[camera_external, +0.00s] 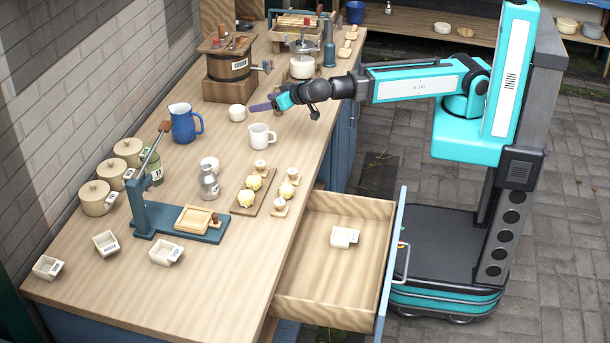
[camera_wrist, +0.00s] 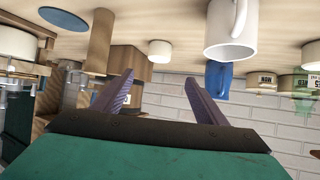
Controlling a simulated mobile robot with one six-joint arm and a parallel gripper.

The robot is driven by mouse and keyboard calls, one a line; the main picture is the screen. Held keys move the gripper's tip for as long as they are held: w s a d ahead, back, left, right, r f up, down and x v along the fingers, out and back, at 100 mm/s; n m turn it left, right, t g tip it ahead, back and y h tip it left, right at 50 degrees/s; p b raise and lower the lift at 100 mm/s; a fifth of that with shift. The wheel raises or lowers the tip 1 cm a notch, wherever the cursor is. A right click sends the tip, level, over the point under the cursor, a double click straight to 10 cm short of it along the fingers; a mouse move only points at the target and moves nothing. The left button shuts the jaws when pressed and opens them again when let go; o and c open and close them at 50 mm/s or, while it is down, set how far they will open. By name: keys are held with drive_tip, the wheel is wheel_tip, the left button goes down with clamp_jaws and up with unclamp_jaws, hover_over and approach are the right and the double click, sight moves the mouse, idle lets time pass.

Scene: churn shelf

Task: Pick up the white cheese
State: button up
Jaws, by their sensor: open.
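A small white round block (camera_external: 237,113), which looks like the white cheese, sits on the wooden counter between the blue jug and my gripper. In the wrist view, which is upside down, the white block (camera_wrist: 160,50) shows beyond the fingertips, between them in width. My gripper (camera_external: 261,106) is stretched out over the counter with its purple fingers pointing at the block. In the wrist view my gripper (camera_wrist: 158,82) has its two fingers spread apart with nothing between them. The block and fingers are apart.
A white mug (camera_external: 260,137) stands close to my gripper. The blue jug (camera_external: 186,123) is beyond it. A wooden barrel churn (camera_external: 228,68) stands behind the block, and a press with a white round thing (camera_external: 302,67) is at the back. An open drawer (camera_external: 335,212) juts out in front.

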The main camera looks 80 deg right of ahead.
idle(0.3)
drive_tip(key=p, duration=0.2)
approach(237, 108)
drive_tip(key=shift+x, duration=0.9)
drive_tip(key=shift+w+d+f, duration=0.1)
drive_tip(key=shift+w+f, duration=0.3)
drive_tip(key=shift+w, duration=0.1)
drive_tip(key=shift+w, duration=0.1)
drive_tip(key=shift+p+x, duration=1.3)
drive_tip(key=shift+x, duration=0.7)
drive_tip(key=shift+w+d+f, duration=0.25)
drive_tip(key=shift+w+d, duration=0.05)
drive_tip(key=shift+w, duration=0.05)
